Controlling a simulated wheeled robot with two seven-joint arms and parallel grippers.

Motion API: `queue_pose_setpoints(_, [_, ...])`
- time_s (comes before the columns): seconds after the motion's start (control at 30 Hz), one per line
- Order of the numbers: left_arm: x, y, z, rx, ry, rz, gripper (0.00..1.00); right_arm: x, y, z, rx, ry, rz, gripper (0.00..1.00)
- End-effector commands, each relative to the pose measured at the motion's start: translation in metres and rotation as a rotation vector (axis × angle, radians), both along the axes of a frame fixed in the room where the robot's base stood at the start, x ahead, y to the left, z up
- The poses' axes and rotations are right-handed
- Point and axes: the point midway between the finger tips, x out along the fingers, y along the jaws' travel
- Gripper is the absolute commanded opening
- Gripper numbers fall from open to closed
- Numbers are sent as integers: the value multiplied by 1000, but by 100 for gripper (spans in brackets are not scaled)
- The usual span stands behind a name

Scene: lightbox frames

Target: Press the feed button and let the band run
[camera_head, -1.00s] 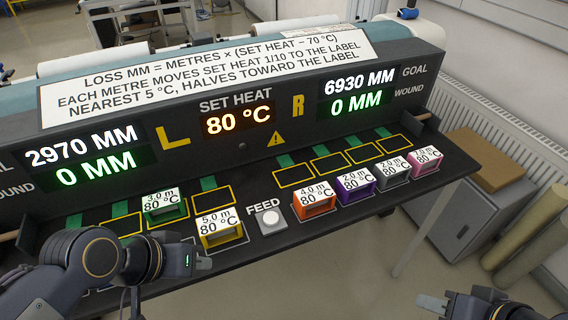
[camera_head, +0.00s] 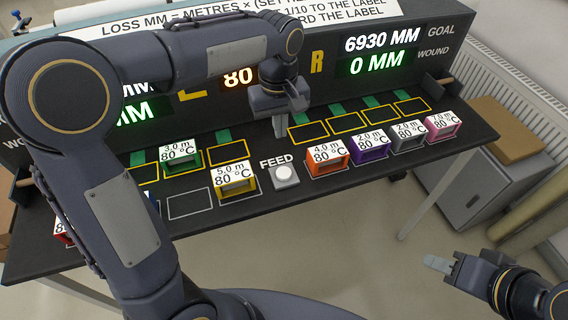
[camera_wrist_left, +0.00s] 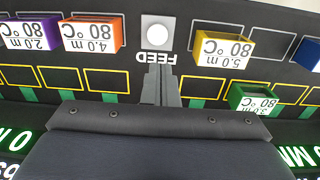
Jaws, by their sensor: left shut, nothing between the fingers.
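The white round FEED button (camera_head: 285,174) sits on the dark table between a yellow block and an orange block. It also shows in the left wrist view (camera_wrist_left: 157,34), beside the upside-down FEED label. My left gripper (camera_head: 281,132) is shut and empty, pointing down above the table behind the button, apart from it. Its fingertips (camera_wrist_left: 165,72) show in the wrist view, just short of the label. My right gripper (camera_head: 437,264) looks shut and empty, in front of the table at the lower right. The right display reads 0 MM wound (camera_head: 377,62) under a goal of 6930 MM.
Blocks marked 80 °C flank the button: yellow (camera_head: 234,178), green (camera_head: 181,155), orange (camera_head: 327,157), purple (camera_head: 370,145), grey (camera_head: 408,134) and pink (camera_head: 442,126). Empty yellow outlines lie behind them. My left arm hides much of the table's left side and the left display.

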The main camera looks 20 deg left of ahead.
Motion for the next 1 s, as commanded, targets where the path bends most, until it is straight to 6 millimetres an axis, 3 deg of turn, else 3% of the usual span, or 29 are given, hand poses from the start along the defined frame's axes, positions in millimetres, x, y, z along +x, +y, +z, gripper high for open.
queue_pose_setpoints(0.57, [6, -6, -9, 20, 10, 17, 0, 0, 0, 0, 0, 0, 0, 36])
queue_pose_setpoints(0.77, [6, -6, -39, 21, 14, 17, 0, 0, 0, 1, 0, 0, 0, 36])
queue_pose_setpoints(1.0, [5, -6, -92, 22, 15, 17, 0, 0, 0, 4, 0, 0, 0, 36])
